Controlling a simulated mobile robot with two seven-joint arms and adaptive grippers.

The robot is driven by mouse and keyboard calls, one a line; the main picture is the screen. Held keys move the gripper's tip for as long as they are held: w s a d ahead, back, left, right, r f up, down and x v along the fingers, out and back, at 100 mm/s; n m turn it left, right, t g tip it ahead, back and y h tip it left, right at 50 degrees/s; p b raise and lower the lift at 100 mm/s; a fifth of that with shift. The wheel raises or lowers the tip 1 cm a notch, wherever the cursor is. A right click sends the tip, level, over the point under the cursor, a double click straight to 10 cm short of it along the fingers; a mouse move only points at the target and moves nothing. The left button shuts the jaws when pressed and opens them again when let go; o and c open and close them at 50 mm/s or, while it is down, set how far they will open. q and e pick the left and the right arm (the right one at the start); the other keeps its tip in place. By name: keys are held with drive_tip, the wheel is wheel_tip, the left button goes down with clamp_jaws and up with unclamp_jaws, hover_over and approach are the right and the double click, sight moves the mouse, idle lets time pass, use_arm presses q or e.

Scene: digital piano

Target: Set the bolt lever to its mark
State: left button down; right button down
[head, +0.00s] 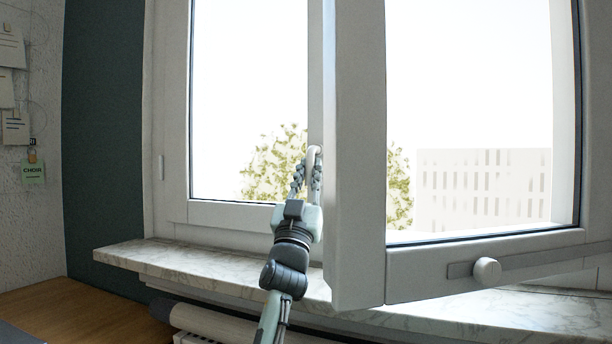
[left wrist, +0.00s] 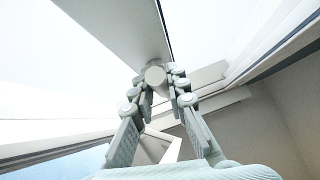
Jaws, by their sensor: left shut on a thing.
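My left gripper (head: 307,173) reaches up to the edge of the open window sash, near the middle of the head view. It is shut on a pale lever (head: 313,153), which I take to be the bolt lever. In the left wrist view the rounded end of the lever (left wrist: 155,75) sits between the fingertips of the left gripper (left wrist: 158,90). The fingers hide part of the lever. I cannot make out a mark beside it. My right gripper is not in view.
The sash (head: 357,200) stands open into the room, right of my left arm. A round knob (head: 487,271) sits on a strip along its bottom rail. A marble sill (head: 200,264) runs below, with a wooden surface (head: 85,306) at lower left.

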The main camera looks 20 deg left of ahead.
sight(311, 176)
use_arm(q)
drive_tip(key=shift+d+n+y, duration=0.15)
drive_tip(key=shift+n+y, duration=0.75)
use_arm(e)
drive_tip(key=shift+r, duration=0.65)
use_arm(q)
drive_tip(key=c, duration=1.5)
unclamp_jaws()
drive_tip(key=v, duration=0.5)
drive_tip(key=shift+s+f, duration=0.1)
drive_tip(key=s, duration=0.4)
drive_tip(key=s+d, duration=0.1)
drive_tip(key=s, duration=0.2)
drive_tip(key=s+d, duration=0.1)
drive_tip(key=s, duration=0.3)
drive_tip(key=shift+s+d, duration=0.1)
drive_tip(key=shift+s, duration=0.3)
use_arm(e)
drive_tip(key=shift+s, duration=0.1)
